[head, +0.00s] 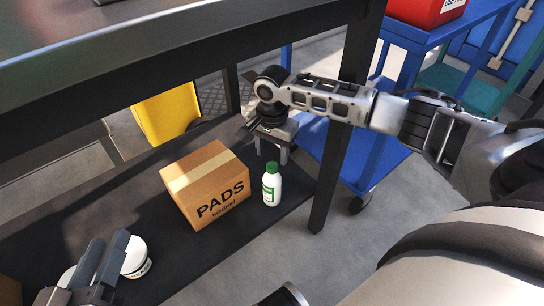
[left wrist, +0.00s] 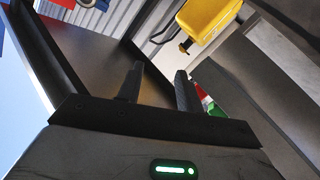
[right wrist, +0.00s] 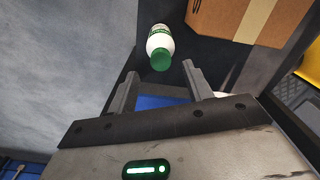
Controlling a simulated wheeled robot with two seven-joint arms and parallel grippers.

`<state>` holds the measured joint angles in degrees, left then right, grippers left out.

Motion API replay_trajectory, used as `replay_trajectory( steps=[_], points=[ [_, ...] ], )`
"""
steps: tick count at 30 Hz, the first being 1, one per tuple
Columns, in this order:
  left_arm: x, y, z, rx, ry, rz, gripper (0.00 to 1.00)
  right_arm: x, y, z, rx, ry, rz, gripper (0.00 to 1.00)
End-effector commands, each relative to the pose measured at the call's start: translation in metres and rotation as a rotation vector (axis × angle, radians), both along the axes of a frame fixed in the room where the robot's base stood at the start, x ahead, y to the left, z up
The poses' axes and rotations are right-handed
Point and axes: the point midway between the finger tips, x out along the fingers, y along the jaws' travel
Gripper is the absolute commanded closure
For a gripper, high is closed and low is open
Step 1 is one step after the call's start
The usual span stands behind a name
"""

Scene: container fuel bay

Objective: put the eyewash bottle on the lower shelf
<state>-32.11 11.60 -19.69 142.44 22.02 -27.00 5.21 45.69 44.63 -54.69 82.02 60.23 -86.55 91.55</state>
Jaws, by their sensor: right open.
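The eyewash bottle (head: 271,188) is white with a green cap and a green label. It stands upright on the dark lower shelf (head: 180,268), just right of a cardboard box. My right gripper (head: 272,152) is open and empty, behind and above the bottle in the head view. In the right wrist view the bottle (right wrist: 160,42) lies beyond the open fingertips (right wrist: 158,80), apart from them. My left gripper (head: 103,262) is low at the left in the head view; in the left wrist view its fingers (left wrist: 157,78) stand apart with nothing between.
The cardboard box marked PADS (head: 207,184) sits beside the bottle. A white tub (head: 136,258) is near my left gripper. A table leg (head: 340,150) and a blue cart (head: 385,160) stand at the right. A yellow object (head: 165,113) is behind the box. The upper tabletop edge overhangs the shelf.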

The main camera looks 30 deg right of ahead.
Motion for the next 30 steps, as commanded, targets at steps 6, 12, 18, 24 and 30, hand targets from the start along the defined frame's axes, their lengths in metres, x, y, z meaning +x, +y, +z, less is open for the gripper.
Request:
replay_trajectory(
  steps=[6,12,18,24,30],
  points=[
    [-0.001,0.005,-0.003,0.104,0.018,0.01,0.64,0.0,0.0,0.046,0.0,-0.001,-0.001,0.49],
    [-0.001,0.007,-0.007,0.147,0.022,0.014,0.64,0.0,0.0,0.061,0.001,0.0,-0.001,0.49],
    [-0.001,0.007,-0.009,0.153,0.022,0.013,0.64,0.0,0.0,0.061,0.001,0.0,-0.001,0.49],
    [-0.001,0.007,-0.009,0.153,0.023,0.013,0.64,0.0,0.0,0.061,0.001,0.0,-0.001,0.49],
    [-0.001,0.007,-0.008,0.151,0.022,0.013,0.64,-0.001,0.003,0.059,0.004,-0.002,0.01,0.49]
  ],
)
